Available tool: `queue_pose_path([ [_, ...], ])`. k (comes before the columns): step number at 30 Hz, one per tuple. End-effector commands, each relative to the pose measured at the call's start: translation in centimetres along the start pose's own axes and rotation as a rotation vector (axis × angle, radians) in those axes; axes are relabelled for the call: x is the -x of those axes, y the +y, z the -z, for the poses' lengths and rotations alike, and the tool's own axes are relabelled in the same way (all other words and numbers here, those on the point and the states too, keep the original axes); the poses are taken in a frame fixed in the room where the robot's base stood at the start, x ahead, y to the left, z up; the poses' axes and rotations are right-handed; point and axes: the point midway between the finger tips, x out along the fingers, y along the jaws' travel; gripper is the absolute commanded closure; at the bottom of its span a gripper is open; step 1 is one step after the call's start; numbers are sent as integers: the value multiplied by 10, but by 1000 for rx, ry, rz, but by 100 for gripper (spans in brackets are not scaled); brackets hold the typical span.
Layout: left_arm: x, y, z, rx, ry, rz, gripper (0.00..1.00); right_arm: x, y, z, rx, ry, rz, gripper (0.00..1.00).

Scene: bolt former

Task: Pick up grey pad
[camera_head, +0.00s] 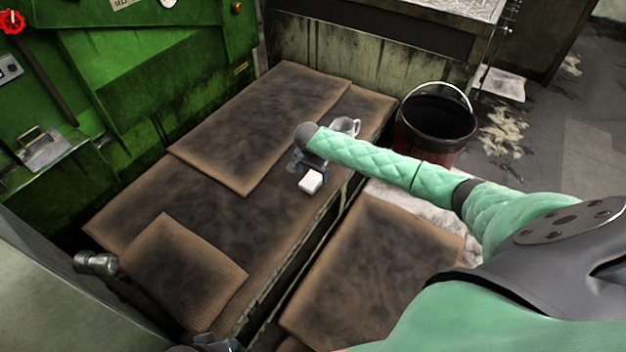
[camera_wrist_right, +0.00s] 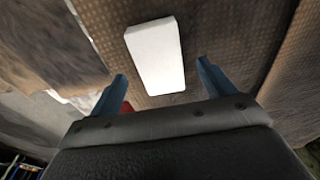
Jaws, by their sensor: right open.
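The grey pad, which looks like a small pale, almost white block (camera_head: 311,182), lies on the brown mat-covered bench top near its right edge. In the right wrist view the pad (camera_wrist_right: 155,55) lies ahead of and partly between the two blue fingers. My right gripper (camera_head: 308,168) is close to the pad, just behind it in the head view. It is open, with nothing between its fingers in contact. A small dark part at the bottom edge of the head view may be my left gripper (camera_head: 212,346); its fingers cannot be made out.
A metal mug (camera_head: 346,126) stands just behind my right wrist. A black bucket (camera_head: 436,118) is on the right. A hammer (camera_head: 97,263) is at the left beside a folded brown cloth (camera_head: 185,270). A green machine (camera_head: 150,80) borders the bench at the back left.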

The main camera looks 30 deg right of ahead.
Motion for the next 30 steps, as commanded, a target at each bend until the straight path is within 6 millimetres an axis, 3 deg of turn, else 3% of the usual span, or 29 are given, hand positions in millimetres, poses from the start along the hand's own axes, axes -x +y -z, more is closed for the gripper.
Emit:
queue_pose_path([
  [6, 5, -3, -1, 6, -15, 7, 64, -22, 0, -1, 1, 0, -1, 18],
  [14, 4, -4, -1, 9, -15, 9, 64, -24, 0, -1, 1, 0, 0, 18],
  [21, 4, -4, -2, 7, -15, 10, 64, -24, 0, -1, 1, 0, 0, 63],
  [30, 4, -5, -2, 3, -17, 12, 64, -24, 0, 0, 1, 0, 0, 70],
])
